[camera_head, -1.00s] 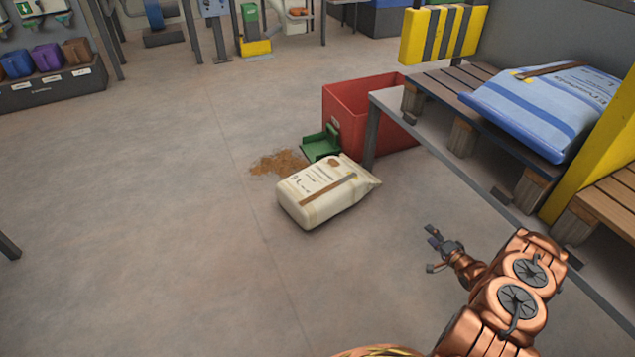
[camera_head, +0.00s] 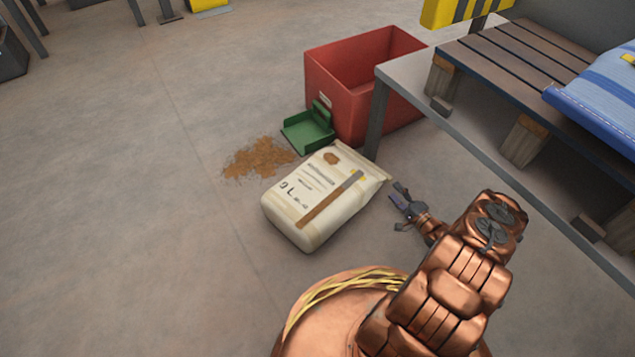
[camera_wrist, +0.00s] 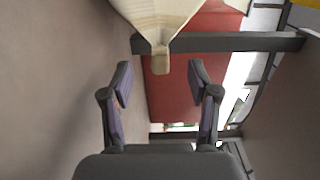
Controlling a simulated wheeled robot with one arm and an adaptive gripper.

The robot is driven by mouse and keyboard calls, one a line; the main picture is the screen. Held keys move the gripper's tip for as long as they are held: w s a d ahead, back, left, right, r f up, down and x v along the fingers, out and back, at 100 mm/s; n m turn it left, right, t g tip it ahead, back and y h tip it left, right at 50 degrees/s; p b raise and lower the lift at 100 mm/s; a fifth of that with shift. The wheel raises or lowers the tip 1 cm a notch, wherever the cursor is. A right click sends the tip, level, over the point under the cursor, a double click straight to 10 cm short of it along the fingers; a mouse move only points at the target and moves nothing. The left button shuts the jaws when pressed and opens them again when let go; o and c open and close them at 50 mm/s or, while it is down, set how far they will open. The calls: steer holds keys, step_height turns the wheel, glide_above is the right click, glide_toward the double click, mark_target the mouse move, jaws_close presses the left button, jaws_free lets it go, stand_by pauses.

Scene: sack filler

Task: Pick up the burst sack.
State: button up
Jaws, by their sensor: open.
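The burst sack (camera_head: 322,196) is cream-coloured with a brown strip and printing. It lies on the floor in the head view, beside a patch of spilled brown material (camera_head: 258,159). My gripper (camera_head: 399,197) is open and empty, just right of the sack's crimped right end. In the wrist view the sack's pale end (camera_wrist: 160,20) narrows to a tab ahead of my open fingers (camera_wrist: 158,82), roughly centred between them. The fingers appear apart from the sack. The sack's underside is hidden.
A red bin (camera_head: 350,92) stands behind the sack, with a green dustpan (camera_head: 308,130) against it. A grey platform frame (camera_head: 376,120) carries a wooden pallet (camera_head: 500,70) with a blue striped sack (camera_head: 605,95) on the right. The floor to the left is clear.

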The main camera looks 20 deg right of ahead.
mark_target(385, 181)
steer(key=b+x, duration=0.1)
steer(key=x, duration=0.6)
steer(key=shift+d+b, duration=0.1)
steer(key=shift+b, duration=0.2)
steer(key=b+x, duration=0.1)
steer(key=x, duration=0.1)
steer(key=b+x, duration=0.1)
steer(key=x, duration=0.1)
steer(key=shift+a+f, duration=0.1)
steer(key=shift+a, duration=0.15)
steer(key=shift+w+a+b, duration=0.1)
steer(key=shift+w+b, duration=0.25)
steer(key=shift+w, duration=0.1)
jaws_close()
